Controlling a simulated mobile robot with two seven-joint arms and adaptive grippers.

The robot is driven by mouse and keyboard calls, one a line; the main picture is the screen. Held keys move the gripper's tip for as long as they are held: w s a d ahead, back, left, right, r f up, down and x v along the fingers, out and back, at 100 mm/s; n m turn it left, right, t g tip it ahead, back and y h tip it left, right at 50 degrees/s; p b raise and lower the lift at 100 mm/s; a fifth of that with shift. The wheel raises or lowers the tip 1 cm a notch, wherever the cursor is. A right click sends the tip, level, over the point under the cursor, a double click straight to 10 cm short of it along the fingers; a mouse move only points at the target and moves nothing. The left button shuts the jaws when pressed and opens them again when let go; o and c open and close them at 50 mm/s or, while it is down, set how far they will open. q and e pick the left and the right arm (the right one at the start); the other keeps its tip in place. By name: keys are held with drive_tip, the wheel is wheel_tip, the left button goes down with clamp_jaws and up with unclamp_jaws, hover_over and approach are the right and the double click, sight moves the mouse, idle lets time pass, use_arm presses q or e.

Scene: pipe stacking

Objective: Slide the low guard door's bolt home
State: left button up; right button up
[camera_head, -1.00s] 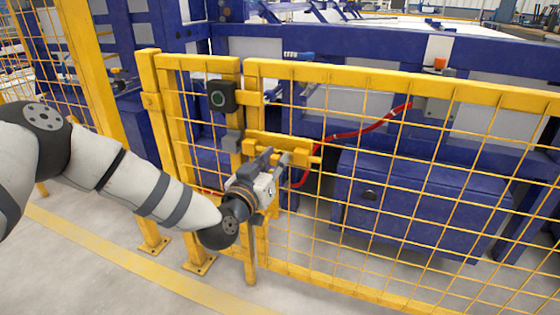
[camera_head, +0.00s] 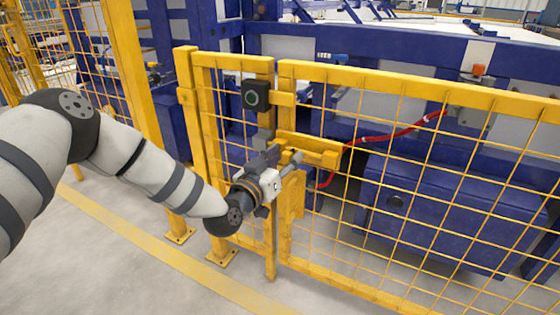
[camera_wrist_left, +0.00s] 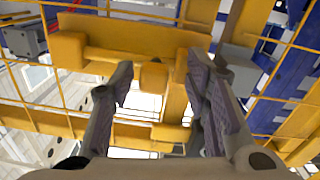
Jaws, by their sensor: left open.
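The guard door is a low yellow mesh frame (camera_head: 400,80); a narrower mesh panel (camera_head: 228,62) stands to its left, with a narrow gap between their upright edges. The yellow bolt housing (camera_head: 322,152) sits near this gap. My left gripper (camera_head: 291,157) is at the housing's near side, close to its left end. In the left wrist view, its two open fingers (camera_wrist_left: 155,90) stand either side of a short yellow bolt knob (camera_wrist_left: 153,76); contact is unclear. The yellow housing (camera_wrist_left: 130,32) lies behind, and a grey block (camera_wrist_left: 236,58) is at its right. My right gripper is out of view.
A dark box with a green ring (camera_head: 256,96) is mounted above the gripper. A red cable (camera_head: 400,132) runs behind the mesh. A blue machine (camera_head: 430,205) fills the space behind. The floor (camera_head: 120,270) in front is clear.

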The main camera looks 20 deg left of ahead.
use_arm(q)
drive_tip(key=s, duration=1.1)
drive_tip(key=shift+s+a, duration=0.35)
drive_tip(key=shift+a, duration=0.1)
